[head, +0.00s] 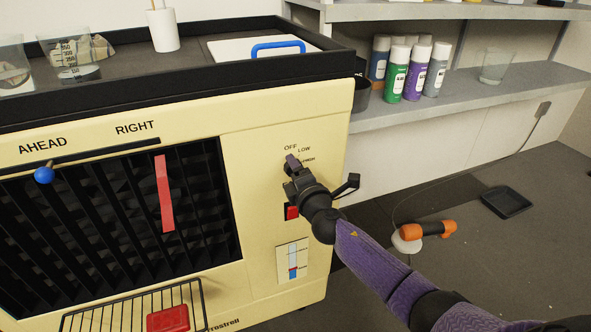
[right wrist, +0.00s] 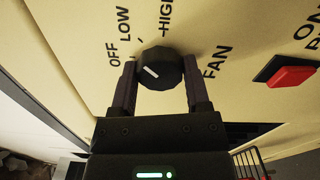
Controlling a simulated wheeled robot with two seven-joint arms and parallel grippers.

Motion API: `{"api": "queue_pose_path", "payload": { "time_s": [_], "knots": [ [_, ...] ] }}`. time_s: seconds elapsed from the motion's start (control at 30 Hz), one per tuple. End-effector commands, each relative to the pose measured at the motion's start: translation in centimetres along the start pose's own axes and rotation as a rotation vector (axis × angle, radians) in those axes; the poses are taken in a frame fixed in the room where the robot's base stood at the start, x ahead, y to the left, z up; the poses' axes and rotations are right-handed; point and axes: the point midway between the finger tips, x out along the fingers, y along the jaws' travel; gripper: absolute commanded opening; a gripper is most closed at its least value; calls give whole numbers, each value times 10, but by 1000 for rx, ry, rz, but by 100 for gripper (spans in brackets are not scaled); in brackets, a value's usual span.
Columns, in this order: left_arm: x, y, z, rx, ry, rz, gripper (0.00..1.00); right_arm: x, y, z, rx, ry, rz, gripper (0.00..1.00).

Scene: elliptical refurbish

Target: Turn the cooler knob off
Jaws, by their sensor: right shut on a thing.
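The cooler knob (right wrist: 160,68) is round and black with a short white mark. In the right wrist view it sits between the two fingers of my right gripper (right wrist: 161,78), which is shut on it. The white mark slants toward the upper left, on the side of the OFF label (right wrist: 113,52); its exact setting is hard to tell. In the head view my right gripper (head: 292,166) is at the upper right of the cream cooler's front (head: 262,215), just below the OFF and LOW labels, and hides the knob. My left gripper is not in view.
A red button (right wrist: 291,76) is beside the knob labels. A louvred vent (head: 110,220) with a blue-ended lever (head: 44,175) and a red strip (head: 164,193) fills the cooler's left. Spray cans (head: 397,72) stand on the shelf. An orange-handled tool (head: 428,229) lies at right.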

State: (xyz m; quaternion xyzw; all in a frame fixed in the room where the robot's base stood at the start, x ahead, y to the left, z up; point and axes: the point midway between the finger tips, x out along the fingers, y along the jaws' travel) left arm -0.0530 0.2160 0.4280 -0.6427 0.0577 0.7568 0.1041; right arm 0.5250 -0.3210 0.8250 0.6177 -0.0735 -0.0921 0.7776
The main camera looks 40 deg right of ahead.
Motion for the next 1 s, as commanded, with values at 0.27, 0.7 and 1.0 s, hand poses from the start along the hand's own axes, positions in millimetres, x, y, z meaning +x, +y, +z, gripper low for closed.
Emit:
{"api": "queue_pose_path", "payload": {
  "time_s": [0.27,0.7,1.0],
  "knots": [
    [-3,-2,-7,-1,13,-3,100,0,-1,-1,-258,3,-2,2],
    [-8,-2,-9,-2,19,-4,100,0,-1,-1,-607,3,-2,2],
    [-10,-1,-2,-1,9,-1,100,0,-2,-1,-732,5,-2,2]
  ]
}}
